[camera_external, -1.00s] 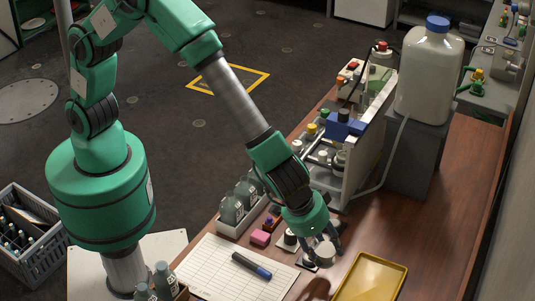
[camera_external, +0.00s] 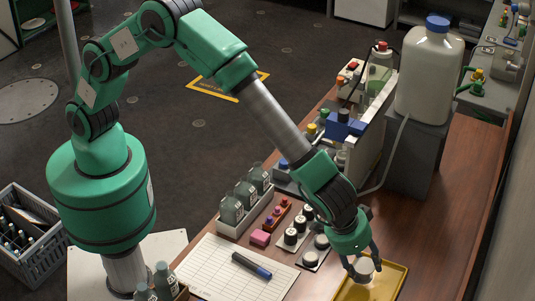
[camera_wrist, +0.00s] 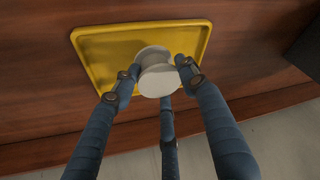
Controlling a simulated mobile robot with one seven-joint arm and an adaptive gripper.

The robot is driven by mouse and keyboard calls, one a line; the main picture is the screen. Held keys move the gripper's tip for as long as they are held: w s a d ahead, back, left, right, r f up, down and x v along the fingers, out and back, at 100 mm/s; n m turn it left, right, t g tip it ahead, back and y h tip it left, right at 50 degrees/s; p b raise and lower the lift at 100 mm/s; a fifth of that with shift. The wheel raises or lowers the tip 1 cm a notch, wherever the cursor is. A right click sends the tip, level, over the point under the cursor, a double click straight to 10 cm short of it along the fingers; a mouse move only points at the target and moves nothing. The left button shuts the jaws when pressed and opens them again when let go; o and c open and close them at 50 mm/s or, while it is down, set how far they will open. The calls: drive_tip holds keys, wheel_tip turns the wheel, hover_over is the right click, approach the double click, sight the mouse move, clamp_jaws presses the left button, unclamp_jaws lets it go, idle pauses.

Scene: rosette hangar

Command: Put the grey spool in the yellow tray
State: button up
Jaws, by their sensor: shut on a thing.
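The grey spool (camera_wrist: 156,78) is pale grey with a wide flange and a narrower waist. My gripper (camera_external: 362,272) is shut on the spool, which also shows in the external view (camera_external: 366,267). In the wrist view my gripper's blue fingers (camera_wrist: 158,85) press on the spool from the sides. The yellow tray (camera_external: 398,280) lies on the bench under my gripper. In the wrist view the spool is in front of the yellow tray (camera_wrist: 95,68) and hides part of its middle and near rim. The height of the spool over the tray is hard to tell.
A large jug (camera_external: 425,80) stands behind. The bench right of the tray is clear.

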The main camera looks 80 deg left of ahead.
sight(359, 267)
drive_tip(key=shift+f+b, duration=0.45)
drive_tip(key=shift+f, duration=1.25)
drive_tip(key=shift+f, duration=0.2)
drive_tip(key=o, duration=1.1)
drive_tip(key=shift+o, duration=0.2)
drive_tip(key=shift+r, duration=0.1)
drive_tip(key=shift+r, duration=0.1)
drive_tip(key=shift+s+r, duration=0.1)
drive_tip(key=shift+r, duration=0.25)
drive_tip(key=p+v, duration=0.2)
drive_tip(key=v, duration=0.9)
drive_tip(key=shift+s, duration=0.15)
